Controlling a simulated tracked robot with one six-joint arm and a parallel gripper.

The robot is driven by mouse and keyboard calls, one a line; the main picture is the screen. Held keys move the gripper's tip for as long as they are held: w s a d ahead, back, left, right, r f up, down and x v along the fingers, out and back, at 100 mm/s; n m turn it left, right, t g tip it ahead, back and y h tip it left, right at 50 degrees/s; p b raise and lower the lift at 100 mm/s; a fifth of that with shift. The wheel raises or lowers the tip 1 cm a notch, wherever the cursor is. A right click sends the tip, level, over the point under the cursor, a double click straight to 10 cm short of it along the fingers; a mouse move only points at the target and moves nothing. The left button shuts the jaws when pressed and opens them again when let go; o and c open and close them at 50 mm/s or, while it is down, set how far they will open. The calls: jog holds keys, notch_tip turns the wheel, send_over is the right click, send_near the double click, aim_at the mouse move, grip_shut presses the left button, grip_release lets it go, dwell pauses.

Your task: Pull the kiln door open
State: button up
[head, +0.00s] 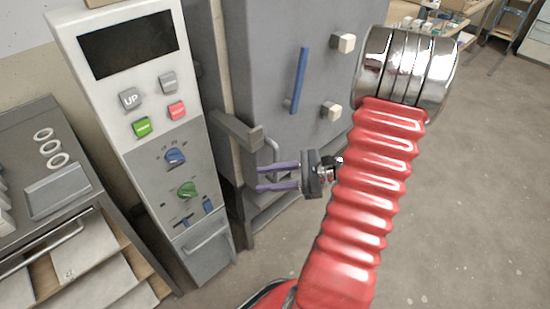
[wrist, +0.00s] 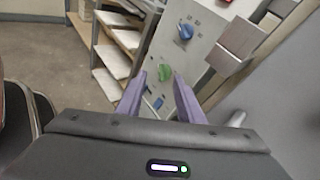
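The kiln door (head: 265,60) is a large grey panel right of the control panel; it looks closed, though its edge is partly hidden. A slanted blue bar (head: 299,80) and two pale square knobs (head: 343,43) are on its face. In the wrist view, the latch block (wrist: 238,42) is right of the fingers (wrist: 160,85).
The control panel (head: 110,100) with its screen, buttons and knobs stands close left of my gripper. A grey cabinet (head: 50,190) with open shelves is farther left. Open concrete floor (head: 470,190) lies to the right. A cluttered table (head: 430,20) stands at the back.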

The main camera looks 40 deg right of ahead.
jog(key=s+d+f+m+t+h, duration=0.2)
jog(key=d+f+m+t+h, duration=0.1)
jog(key=d, duration=0.4)
jog(key=s+d+f+m+t+h, duration=0.2)
jog(key=d+f+m+t+h, duration=0.1)
jog(key=d+m, duration=0.3)
jog(key=shift+s+d+t, duration=0.35)
jog(key=shift+d+t, duration=0.05)
jog(key=shift+d, duration=0.1)
jog(key=x, duration=1.4)
jog(key=shift+d, duration=0.1)
jog(key=shift+c, duration=0.3)
jog(key=shift+s, duration=0.1)
grip_shut()
jog(key=shift+s, duration=0.1)
